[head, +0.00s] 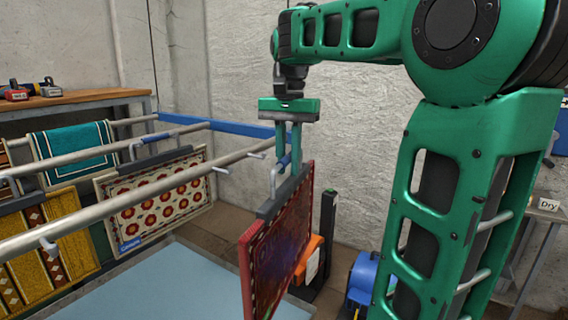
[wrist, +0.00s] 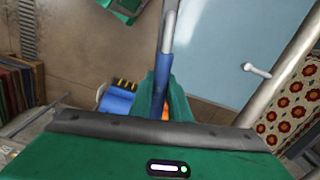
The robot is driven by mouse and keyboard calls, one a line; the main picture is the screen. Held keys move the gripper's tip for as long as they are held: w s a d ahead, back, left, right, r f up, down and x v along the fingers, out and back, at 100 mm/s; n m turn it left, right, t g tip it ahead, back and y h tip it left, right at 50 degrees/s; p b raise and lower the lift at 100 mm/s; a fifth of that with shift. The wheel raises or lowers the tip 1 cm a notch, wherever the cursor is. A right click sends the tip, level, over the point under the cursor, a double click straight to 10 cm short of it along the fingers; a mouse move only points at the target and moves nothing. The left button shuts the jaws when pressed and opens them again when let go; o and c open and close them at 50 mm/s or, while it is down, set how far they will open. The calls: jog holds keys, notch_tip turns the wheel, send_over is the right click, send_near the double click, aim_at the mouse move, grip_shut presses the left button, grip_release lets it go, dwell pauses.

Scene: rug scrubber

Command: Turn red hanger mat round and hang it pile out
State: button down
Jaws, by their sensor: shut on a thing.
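The red hanger mat (head: 275,250) hangs upright below my gripper, beside the near rail. My gripper (head: 286,160) points down and is shut on the hanger's blue-gripped handle above that bar. In the wrist view my gripper's green fingers (wrist: 160,92) show, and the mat is mostly hidden below them. I cannot tell whether the visible face is pile or back.
A near rail (head: 130,200) with pegs and a far rail (head: 110,145) meet a blue crossbar (head: 220,125). A red-flowered mat (head: 155,195), a yellow mat (head: 50,235) and a teal mat (head: 72,145) hang at left. A pale blue surface (head: 165,285) lies below. Orange and blue equipment (head: 362,280) stands behind.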

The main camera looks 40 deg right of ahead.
jog(key=shift+m, duration=1.1)
jog(key=shift+w+a+r, duration=0.1)
jog(key=shift+w+a, duration=0.25)
jog(key=shift+w, duration=0.75)
jog(key=shift+w+a+f, duration=0.1)
jog(key=shift+w+a, duration=0.25)
jog(key=shift+w, duration=0.7)
jog(key=shift+w+a+r, duration=0.1)
jog(key=shift+w+a, duration=0.25)
jog(key=shift+w, duration=0.75)
jog(key=w+a+f, duration=0.2)
jog(key=w+f, duration=0.1)
jog(key=w, duration=0.4)
jog(key=shift+a, duration=0.4)
